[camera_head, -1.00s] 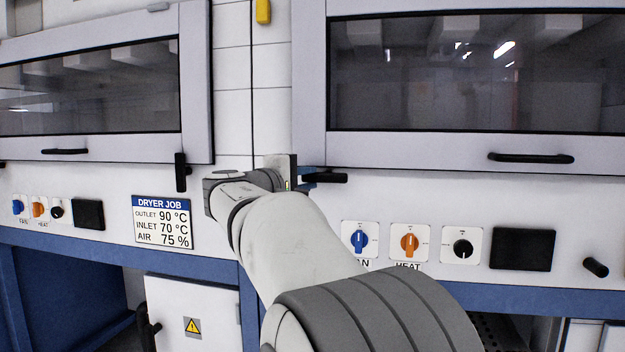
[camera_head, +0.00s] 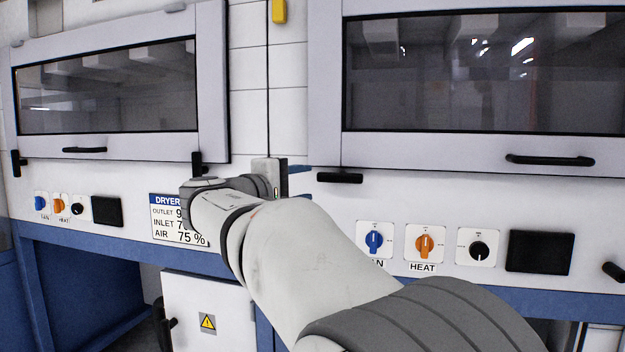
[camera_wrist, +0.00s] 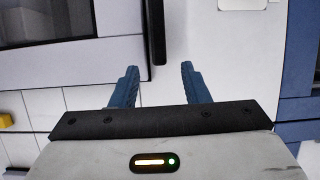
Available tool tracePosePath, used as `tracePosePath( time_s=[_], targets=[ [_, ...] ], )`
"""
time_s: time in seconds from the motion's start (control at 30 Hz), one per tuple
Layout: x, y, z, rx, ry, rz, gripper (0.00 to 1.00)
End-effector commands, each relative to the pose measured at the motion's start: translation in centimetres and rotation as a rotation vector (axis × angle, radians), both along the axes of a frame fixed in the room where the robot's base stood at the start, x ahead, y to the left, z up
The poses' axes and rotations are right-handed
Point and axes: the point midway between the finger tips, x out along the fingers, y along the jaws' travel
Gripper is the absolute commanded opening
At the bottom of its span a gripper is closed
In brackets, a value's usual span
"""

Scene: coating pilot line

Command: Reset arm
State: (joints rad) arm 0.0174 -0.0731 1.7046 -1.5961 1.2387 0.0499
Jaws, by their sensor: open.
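My arm reaches out from the lower right in the head view. My gripper (camera_head: 302,183) is at its far end, in front of the machine front between the two hoods, and is partly hidden behind its own wrist. In the wrist view my gripper (camera_wrist: 157,84) shows two blue fingers spread apart with nothing between them. A black latch handle (camera_wrist: 157,40) and the white panel lie beyond the fingers there; I cannot tell how far off.
The right hood (camera_head: 325,90) and left hood (camera_head: 212,90) have dark windows and are closed. A white cabinet (camera_head: 200,290) stands below.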

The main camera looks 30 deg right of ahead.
Motion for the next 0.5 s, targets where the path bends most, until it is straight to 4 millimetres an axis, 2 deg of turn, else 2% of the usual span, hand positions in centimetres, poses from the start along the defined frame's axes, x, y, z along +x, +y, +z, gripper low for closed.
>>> tracePosePath(
  time_s=[0.13, 0.5],
  targets=[
    [-0.35, 1.07, -0.01, 0.000, 0.000, 0.001, 0.42],
    [-0.40, 1.16, -0.05, 0.000, 0.000, 0.000, 0.42]
  ],
)
